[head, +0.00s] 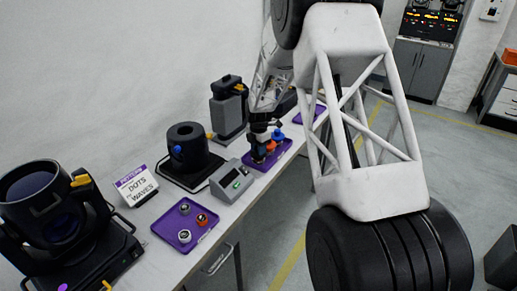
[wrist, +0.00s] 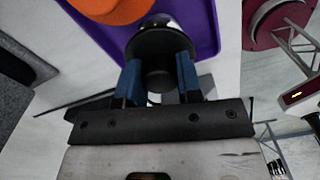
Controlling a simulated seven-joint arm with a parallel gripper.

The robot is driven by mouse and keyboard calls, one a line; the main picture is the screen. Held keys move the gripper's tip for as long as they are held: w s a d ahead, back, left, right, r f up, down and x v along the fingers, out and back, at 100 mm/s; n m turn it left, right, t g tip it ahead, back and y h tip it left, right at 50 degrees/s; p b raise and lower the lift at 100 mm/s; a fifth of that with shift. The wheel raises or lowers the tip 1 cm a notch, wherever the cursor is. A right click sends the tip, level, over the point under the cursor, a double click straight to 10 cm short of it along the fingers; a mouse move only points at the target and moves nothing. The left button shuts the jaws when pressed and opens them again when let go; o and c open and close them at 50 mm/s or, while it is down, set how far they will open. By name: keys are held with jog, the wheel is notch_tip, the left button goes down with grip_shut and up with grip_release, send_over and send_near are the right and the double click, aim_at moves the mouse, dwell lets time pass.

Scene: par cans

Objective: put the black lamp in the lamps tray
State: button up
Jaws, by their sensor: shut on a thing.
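My gripper (wrist: 160,80) is shut on the black lamp (wrist: 160,42), a dark rounded piece with a shiny top, held between its blue finger pads. In the wrist view the lamp overlaps a purple tray (wrist: 208,18), with an orange piece (wrist: 110,8) close by at the upper left. In the head view my gripper (head: 260,128) is over the purple tray (head: 262,166) in the middle of the bench, which holds orange and blue pieces (head: 278,134). The lamp is hard to make out there. I cannot tell whether it touches the tray.
A nearer purple tray (head: 168,228) holds several small round pieces. A sign (head: 137,186) and large black light (head: 50,215) are at left. Another purple tray (head: 298,119) lies farther back.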

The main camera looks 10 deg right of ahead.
jog(key=shift+f, duration=0.15)
jog(key=o, duration=1)
jog(key=shift+o, duration=0.2)
notch_tip(320, 180, up, 12)
jog(key=shift+r, duration=0.2)
jog(key=shift+s, duration=0.1)
dwell(0.3)
